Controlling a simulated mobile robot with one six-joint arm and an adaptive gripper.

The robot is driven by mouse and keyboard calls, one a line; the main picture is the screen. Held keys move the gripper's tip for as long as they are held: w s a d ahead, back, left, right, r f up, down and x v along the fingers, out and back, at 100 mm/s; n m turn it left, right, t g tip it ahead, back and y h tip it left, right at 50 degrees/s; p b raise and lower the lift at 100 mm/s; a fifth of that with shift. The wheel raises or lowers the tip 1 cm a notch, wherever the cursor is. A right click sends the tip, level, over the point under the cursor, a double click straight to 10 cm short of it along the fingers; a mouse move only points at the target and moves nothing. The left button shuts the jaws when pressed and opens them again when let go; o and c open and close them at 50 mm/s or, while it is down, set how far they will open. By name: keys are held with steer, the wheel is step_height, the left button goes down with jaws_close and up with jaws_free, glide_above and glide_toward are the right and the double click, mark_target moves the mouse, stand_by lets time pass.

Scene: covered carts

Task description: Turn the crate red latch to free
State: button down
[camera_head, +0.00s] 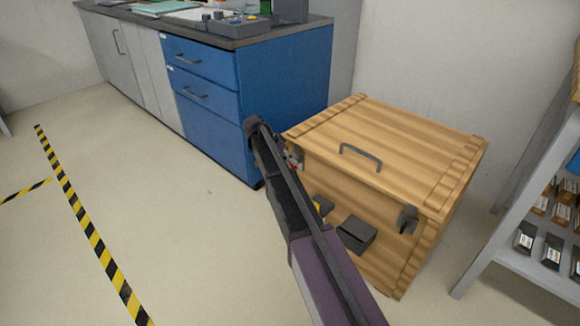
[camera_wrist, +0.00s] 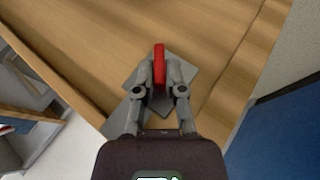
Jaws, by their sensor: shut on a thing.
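The wooden crate (camera_head: 400,140) stands on the floor with its lid down and a dark handle (camera_head: 361,157) on top. In the wrist view, the red latch (camera_wrist: 159,58) stands out from a grey plate on the crate's wood (camera_wrist: 100,50). My gripper (camera_wrist: 160,76) is shut on the red latch, one finger on each side of it. In the head view, my arm hides most of the gripper and the latch at the crate's left front. A grey latch (camera_head: 407,219) sits at the crate's right front edge.
A blue drawer cabinet (camera_head: 205,95) stands left of the crate, with items on its dark top. A grey rack with small boxes (camera_head: 526,238) stands at the right. A dark block (camera_head: 355,234) shows at the crate's front. The floor at left is open, with striped tape.

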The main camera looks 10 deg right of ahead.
steer(key=shift+f+g+h+b, duration=0.15)
steer(key=shift+g+h+b, duration=0.35)
steer(key=shift+h+b, duration=0.1)
steer(key=shift+d, duration=0.1)
steer(key=c, duration=0.7)
jaws_free()
